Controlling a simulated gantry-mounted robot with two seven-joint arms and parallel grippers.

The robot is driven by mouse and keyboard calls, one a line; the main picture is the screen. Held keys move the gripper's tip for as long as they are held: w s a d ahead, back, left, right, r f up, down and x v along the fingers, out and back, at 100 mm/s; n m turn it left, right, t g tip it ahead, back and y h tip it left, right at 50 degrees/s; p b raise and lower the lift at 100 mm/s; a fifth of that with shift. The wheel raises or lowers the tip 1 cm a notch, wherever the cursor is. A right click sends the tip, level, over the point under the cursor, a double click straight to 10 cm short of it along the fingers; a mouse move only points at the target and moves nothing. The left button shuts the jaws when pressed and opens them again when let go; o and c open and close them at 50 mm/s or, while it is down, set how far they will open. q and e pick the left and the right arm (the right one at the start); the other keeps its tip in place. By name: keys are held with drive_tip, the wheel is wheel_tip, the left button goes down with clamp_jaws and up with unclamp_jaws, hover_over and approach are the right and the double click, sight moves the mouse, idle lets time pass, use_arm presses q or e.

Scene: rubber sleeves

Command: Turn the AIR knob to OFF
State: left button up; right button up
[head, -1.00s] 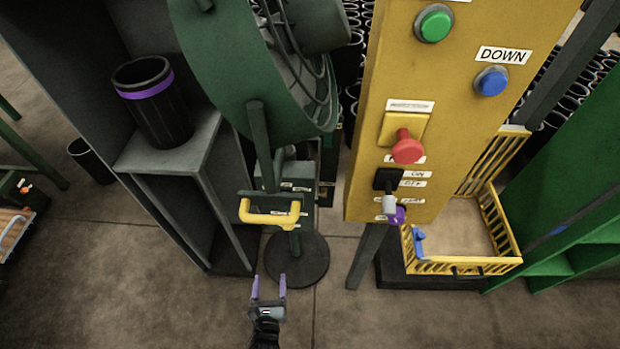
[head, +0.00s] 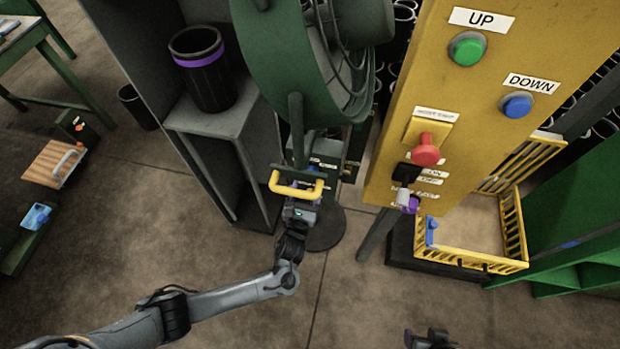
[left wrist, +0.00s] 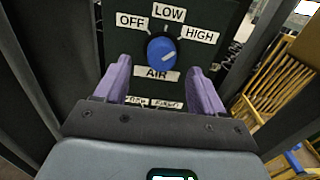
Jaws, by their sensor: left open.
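The blue AIR knob (left wrist: 162,52) is on a dark panel in the left wrist view, with OFF at its upper left, LOW above and HIGH at its upper right.
The yellow column (head: 470,130) with buttons stands to the right, beside a yellow basket (head: 470,258). A grey shelf (head: 205,118) holding a black sleeve (head: 205,88) stands left. The floor in front is clear.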

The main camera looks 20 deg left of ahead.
sight(310, 177)
use_arm(q)
drive_tip(key=w+b, duration=0.1)
drive_tip(key=w, duration=0.2)
drive_tip(key=shift+w+a, duration=0.1)
drive_tip(key=shift+w, duration=0.15)
drive_tip(key=shift+w+a, duration=0.1)
drive_tip(key=shift+w, duration=0.45)
drive_tip(key=c, duration=1.1)
drive_tip(key=shift+o, duration=0.2)
